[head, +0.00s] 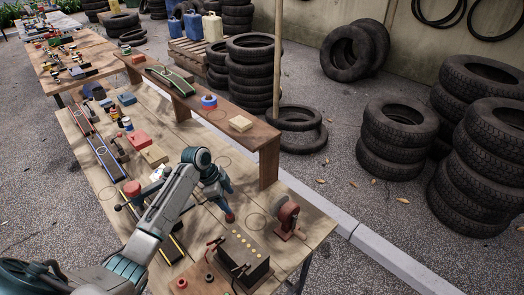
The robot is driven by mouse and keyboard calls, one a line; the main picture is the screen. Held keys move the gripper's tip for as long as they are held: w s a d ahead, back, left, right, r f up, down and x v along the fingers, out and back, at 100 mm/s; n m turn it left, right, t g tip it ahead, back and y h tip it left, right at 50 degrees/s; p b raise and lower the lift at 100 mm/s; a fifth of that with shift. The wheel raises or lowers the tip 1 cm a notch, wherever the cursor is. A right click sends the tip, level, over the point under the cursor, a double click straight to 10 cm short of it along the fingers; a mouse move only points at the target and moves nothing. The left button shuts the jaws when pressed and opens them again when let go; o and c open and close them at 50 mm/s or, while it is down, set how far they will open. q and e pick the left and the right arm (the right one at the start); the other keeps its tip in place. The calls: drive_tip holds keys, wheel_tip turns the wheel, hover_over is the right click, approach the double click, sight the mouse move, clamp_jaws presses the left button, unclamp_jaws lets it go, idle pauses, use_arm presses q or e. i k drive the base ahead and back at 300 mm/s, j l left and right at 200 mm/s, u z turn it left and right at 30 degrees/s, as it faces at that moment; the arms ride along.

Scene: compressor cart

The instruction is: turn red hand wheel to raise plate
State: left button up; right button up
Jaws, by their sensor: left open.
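My left arm reaches in from the lower left over the wooden table, and its gripper (226,206) points down near the table's middle right. It is open. A small dark red knob-like spot (229,217) shows right at its tip; I cannot tell whether they touch. A red wheel-like device (287,214) on a red base stands at the table's right side, apart from the gripper. A round red piece (132,188) with dark bars shows left of my arm. I cannot tell which is the hand wheel, and no plate is clearly seen. My right gripper is out of view.
A dark box (243,262) with a row of pale pegs stands at the front. Tyre stacks (396,138) stand beyond the table.

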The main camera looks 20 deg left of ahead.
sight(132, 188)
drive_tip(key=k+j, duration=0.3)
drive_tip(key=k, duration=0.15)
drive_tip(key=k+j, duration=0.25)
drive_tip(key=k, duration=0.2)
